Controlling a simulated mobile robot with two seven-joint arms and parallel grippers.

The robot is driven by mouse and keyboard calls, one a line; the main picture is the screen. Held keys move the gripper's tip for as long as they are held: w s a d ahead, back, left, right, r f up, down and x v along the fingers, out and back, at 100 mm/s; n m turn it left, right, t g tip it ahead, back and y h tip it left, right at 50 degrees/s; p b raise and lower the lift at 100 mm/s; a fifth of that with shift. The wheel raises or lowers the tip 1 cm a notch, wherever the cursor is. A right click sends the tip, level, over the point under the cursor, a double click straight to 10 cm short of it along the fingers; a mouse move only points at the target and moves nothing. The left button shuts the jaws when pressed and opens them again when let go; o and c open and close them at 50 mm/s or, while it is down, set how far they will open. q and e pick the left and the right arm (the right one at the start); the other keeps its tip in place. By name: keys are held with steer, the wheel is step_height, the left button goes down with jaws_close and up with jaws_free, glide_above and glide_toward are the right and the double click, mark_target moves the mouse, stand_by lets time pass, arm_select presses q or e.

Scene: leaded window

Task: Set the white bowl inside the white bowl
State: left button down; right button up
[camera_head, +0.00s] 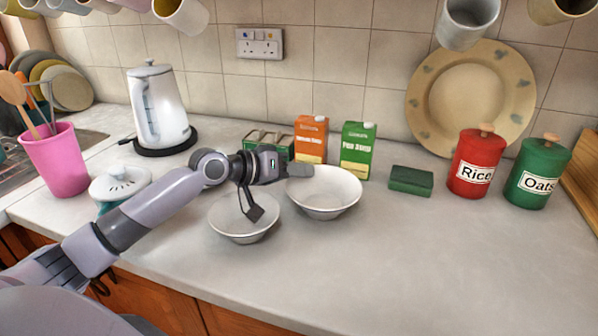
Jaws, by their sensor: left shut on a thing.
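Two white bowls are on the grey worktop side. The right-hand white bowl (328,200) has a wide rim, and my left gripper (301,171) is shut on its back-left rim. I cannot tell whether this bowl touches the worktop or is slightly above it. The left-hand white bowl (240,232) stands upright on the worktop, a little nearer and to the left. A dark part of my left wrist hangs in front of this bowl and hides some of its inside. The bowls are side by side, not nested. My right gripper is not in view.
Behind the bowls stand an orange carton (311,140) and a green carton (357,150). A kettle (158,108) stands back left. The front-right worktop (430,260) is clear.

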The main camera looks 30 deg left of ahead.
arm_select(q)
steer(key=shift+r, duration=0.1)
steer(key=c, duration=1.6)
jaws_free()
steer(key=o, duration=0.4)
steer(key=shift+o, duration=0.2)
